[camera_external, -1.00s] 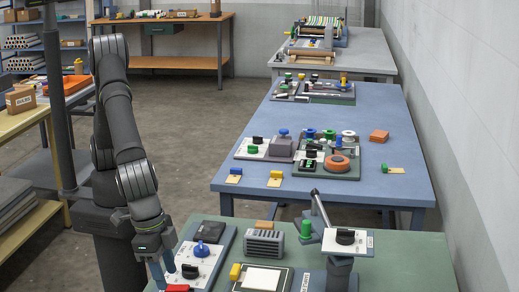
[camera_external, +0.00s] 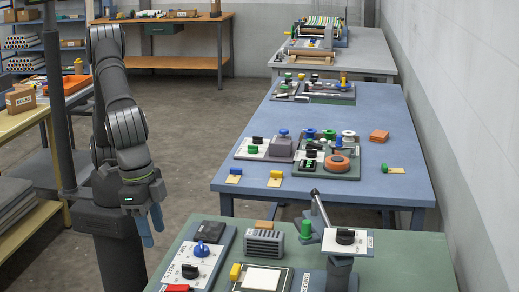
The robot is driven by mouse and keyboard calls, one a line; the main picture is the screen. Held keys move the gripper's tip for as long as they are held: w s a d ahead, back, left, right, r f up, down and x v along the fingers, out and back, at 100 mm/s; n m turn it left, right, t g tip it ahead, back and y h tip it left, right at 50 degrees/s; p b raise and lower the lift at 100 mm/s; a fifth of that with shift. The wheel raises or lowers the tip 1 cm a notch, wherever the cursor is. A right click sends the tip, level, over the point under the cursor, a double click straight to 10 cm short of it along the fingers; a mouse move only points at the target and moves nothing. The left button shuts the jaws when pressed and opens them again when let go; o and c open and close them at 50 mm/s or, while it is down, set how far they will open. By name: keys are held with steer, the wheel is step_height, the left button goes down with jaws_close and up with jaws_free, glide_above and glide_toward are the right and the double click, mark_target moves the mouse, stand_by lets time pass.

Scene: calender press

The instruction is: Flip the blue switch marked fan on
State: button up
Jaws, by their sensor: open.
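A blue switch or knob (camera_external: 202,250) with a rounded top sits on the panel at the left of the green table. I cannot read a "fan" mark on it or tell its on or off position. A black knob (camera_external: 190,271) and a red part (camera_external: 177,288) are in front of it on the same white panel (camera_external: 205,265). My gripper (camera_external: 150,224) has blue fingertips pointing down. It is open and empty, left of the panel and apart from the blue switch.
A blue table (camera_external: 390,130) with more panels is behind.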

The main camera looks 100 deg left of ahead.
steer(key=shift+g, duration=0.9)
steer(key=f, duration=0.5)
steer(key=w+f, duration=0.1)
steer(key=f, duration=1)
steer(key=shift+w+f, duration=0.35)
steer(key=shift+f, duration=0.05)
